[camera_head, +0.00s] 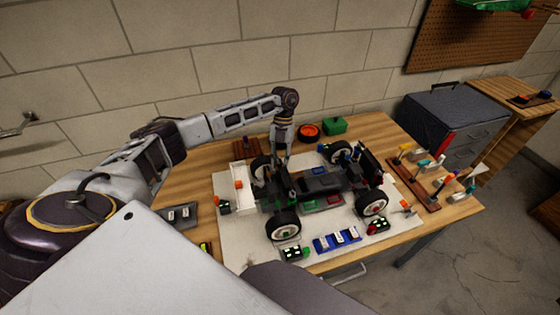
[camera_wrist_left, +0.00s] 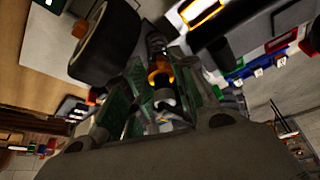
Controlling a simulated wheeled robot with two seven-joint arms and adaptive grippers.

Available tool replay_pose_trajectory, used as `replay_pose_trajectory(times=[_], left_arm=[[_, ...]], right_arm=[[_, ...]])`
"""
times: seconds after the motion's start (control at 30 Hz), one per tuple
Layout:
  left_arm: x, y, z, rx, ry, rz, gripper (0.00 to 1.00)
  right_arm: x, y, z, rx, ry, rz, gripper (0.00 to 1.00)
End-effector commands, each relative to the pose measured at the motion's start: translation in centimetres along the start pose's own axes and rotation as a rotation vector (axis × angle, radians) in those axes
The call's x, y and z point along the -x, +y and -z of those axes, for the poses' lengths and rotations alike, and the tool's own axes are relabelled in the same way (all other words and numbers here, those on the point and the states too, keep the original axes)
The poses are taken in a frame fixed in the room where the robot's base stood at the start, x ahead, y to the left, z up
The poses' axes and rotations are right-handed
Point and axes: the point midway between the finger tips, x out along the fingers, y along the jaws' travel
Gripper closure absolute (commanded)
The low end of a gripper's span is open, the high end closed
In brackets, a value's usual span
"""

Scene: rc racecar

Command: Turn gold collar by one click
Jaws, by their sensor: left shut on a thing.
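The RC racecar (camera_head: 318,185) stands on a white mat on the wooden table, with black tires on white rims. My left gripper (camera_head: 279,160) reaches down from above at the car's left end, beside a wheel. In the left wrist view, the gold collar (camera_wrist_left: 160,77) shows as a yellow-orange ring between the two fingers of my left gripper (camera_wrist_left: 160,100). The fingers are shut on it, though their exact contact is dark and partly hidden. In the head view, the arm and gripper hide the collar. My right gripper is not in view.
A tool rack (camera_head: 426,185) with colored handles stands at the right of the table. A blue tray (camera_head: 337,241) lies at the mat's front edge. A big tire (camera_wrist_left: 105,42) is close beside my fingers.

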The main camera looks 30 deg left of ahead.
Motion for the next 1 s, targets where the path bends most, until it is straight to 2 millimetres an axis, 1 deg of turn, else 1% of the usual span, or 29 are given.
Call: replay_pose_trajectory(times=[0.2,0.23,0.37,0.4,0.77,0.87,1.0], left_arm=[[0.1,0.0,0.0,0.001,-0.001,0.001,0.97],[0.1,0.0,0.0,0.001,-0.001,0.001,0.71],[0.1,0.0,0.0,0.001,-0.001,0.001,0.54],[0.0,0.0,0.0,0.001,-0.001,0.001,0.52],[0.1,0.0,0.0,0.001,-0.001,0.001,0.52],[0.5,0.0,0.0,0.001,-0.002,0.001,0.52],[1.5,0.0,0.0,0.001,-0.002,0.002,0.52]], right_arm=[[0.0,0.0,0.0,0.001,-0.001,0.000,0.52],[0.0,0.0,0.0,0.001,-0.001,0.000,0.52],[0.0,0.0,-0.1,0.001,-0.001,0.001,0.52],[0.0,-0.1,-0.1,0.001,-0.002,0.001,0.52],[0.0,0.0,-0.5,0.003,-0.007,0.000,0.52],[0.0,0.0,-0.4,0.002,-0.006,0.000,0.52],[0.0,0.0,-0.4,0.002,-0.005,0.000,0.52]])
